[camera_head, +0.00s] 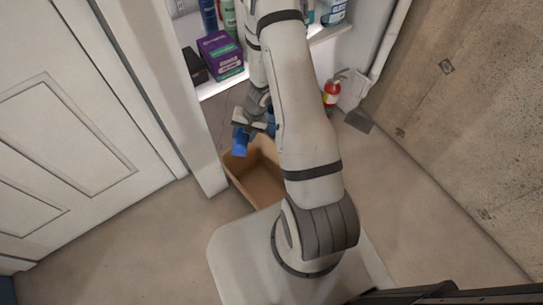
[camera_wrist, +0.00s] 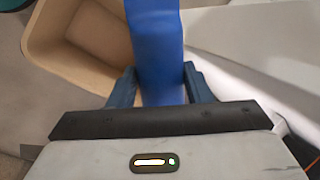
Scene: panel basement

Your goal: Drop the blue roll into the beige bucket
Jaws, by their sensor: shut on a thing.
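The blue roll (camera_wrist: 156,45) is between the two fingers of my gripper (camera_wrist: 163,85) in the wrist view, and the fingers are shut on it. In the head view the blue roll (camera_head: 240,142) shows at my gripper (camera_head: 254,124), near the left rim of the beige bucket. The beige bucket (camera_head: 236,176) stands on the floor, partly hidden behind my arm. In the wrist view the beige bucket (camera_wrist: 45,52) is at the upper left, to the left of the roll. I see nothing in the visible part of the bucket.
A white shelf (camera_head: 222,86) with a purple box (camera_head: 220,56) and several bottles is behind the bucket. A red extinguisher-like bottle (camera_head: 331,95) stands right of my arm. A white door (camera_head: 75,140) and its frame are on the left. The floor at right is clear.

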